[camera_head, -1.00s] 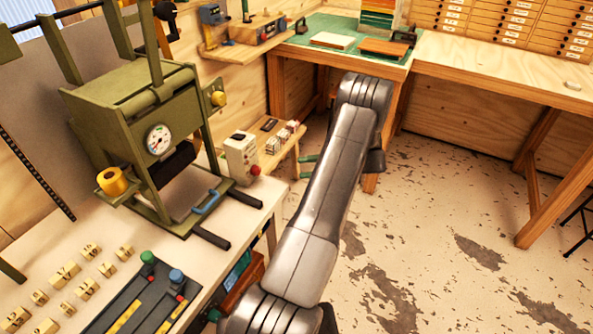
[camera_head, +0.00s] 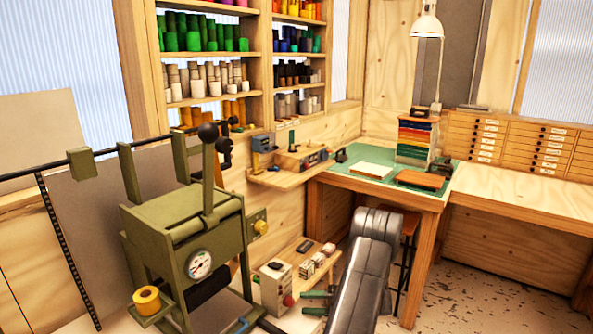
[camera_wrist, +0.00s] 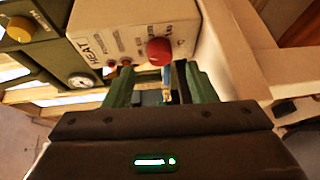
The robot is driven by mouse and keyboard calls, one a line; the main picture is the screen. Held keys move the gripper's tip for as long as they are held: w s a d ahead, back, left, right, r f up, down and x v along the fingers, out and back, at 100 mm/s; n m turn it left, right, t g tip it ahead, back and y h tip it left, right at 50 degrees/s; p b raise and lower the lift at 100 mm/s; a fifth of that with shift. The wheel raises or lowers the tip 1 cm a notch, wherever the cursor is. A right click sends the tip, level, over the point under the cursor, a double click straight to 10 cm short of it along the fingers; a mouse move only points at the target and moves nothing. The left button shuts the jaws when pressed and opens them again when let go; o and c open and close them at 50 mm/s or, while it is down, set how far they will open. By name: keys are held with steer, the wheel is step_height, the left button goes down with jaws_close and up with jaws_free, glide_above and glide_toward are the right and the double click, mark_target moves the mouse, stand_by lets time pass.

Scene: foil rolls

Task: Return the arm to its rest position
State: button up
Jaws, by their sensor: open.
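My arm (camera_head: 362,285) rises from the bottom edge in the head view and bends over at its top. My gripper (camera_head: 314,302) shows there as two green fingers, apart, pointing left from behind the arm. In the wrist view my gripper (camera_wrist: 166,88) has its green fingers spread, with nothing seen held between them. Beyond them is a cream control box (camera_wrist: 130,30) marked HEAT, with a red knob (camera_wrist: 159,51). The same control box (camera_head: 272,285) stands just left of the fingers in the head view.
A green press (camera_head: 185,240) with a gauge and a yellow roll (camera_head: 147,300) stands at left. A low wooden shelf (camera_head: 322,272) holds small boxes beside the gripper. A green-topped bench (camera_head: 340,178) is behind. Floor (camera_head: 480,290) is open at right.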

mark_target(292, 302)
steer(key=a, duration=0.4)
steer(key=shift+w+f+p, duration=0.15)
steer(key=shift+w+p, duration=0.1)
steer(key=shift+p, duration=0.15)
steer(key=shift+d, duration=0.15)
